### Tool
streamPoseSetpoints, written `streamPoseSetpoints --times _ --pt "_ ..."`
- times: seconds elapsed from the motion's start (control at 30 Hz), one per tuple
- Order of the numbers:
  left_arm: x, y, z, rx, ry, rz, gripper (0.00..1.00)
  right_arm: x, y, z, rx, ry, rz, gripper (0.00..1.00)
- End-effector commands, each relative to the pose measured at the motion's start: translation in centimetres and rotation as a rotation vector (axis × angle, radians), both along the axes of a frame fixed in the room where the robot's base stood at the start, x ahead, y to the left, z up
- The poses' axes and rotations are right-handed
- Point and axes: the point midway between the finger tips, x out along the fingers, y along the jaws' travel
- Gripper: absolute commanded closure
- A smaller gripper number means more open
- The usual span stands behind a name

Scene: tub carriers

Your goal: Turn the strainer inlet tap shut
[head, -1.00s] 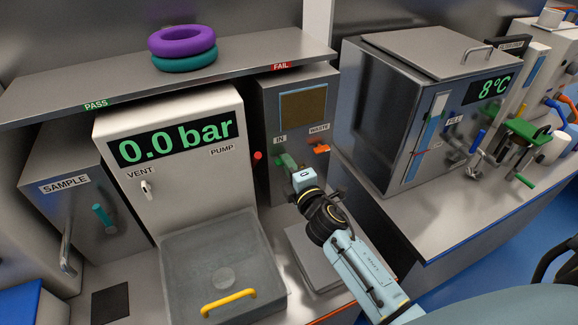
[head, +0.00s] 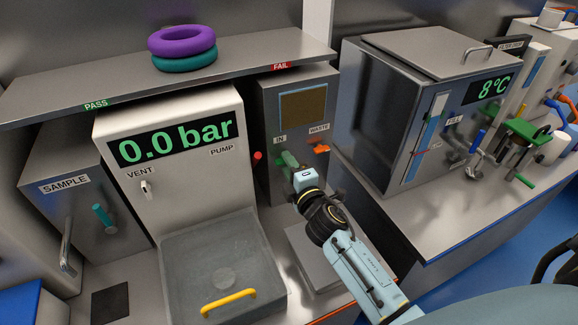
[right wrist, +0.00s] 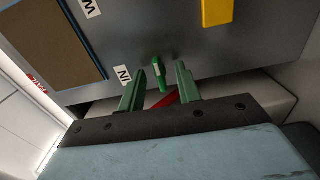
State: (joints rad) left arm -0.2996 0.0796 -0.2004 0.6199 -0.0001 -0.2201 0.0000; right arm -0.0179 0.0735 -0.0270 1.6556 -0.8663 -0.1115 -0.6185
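The strainer is a grey metal box (head: 268,100) with a brown window and labels IN and WASTE. Its inlet tap has a green handle, seen beside the IN label in the right wrist view (right wrist: 158,73). My right gripper (head: 287,161) is at the inlet side of the box in the head view, largely covering the tap there. In the right wrist view its two dull-green fingers (right wrist: 160,90) are apart, with the tap handle between them and gaps on both sides. My left gripper is not in view.
The orange waste tap (head: 320,149) is close to the right of my gripper. A red knob (head: 257,155) is on the pump housing (head: 180,180), to the left. A steel bath (head: 375,120) stands to the right.

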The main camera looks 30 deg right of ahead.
Motion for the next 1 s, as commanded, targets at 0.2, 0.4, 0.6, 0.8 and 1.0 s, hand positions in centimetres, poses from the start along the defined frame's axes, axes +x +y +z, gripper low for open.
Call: streamPoseSetpoints --times 0.2,0.4,0.6,0.8,1.0 --pt "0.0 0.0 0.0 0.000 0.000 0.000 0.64 -0.2 0.0 0.0 0.000 -0.001 0.000 0.66" --pt "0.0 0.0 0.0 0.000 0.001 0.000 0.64 -2.5 0.1 -0.1 0.000 0.001 0.000 0.66" --pt "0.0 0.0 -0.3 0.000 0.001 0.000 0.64 -6.7 0.4 -0.2 0.000 0.002 0.000 0.66" --pt "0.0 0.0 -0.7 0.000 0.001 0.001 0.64 -10.5 0.6 -0.2 0.000 0.003 -0.002 0.66" --pt "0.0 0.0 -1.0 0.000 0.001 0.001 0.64 -12.8 0.7 -0.1 0.000 0.000 0.000 0.66"
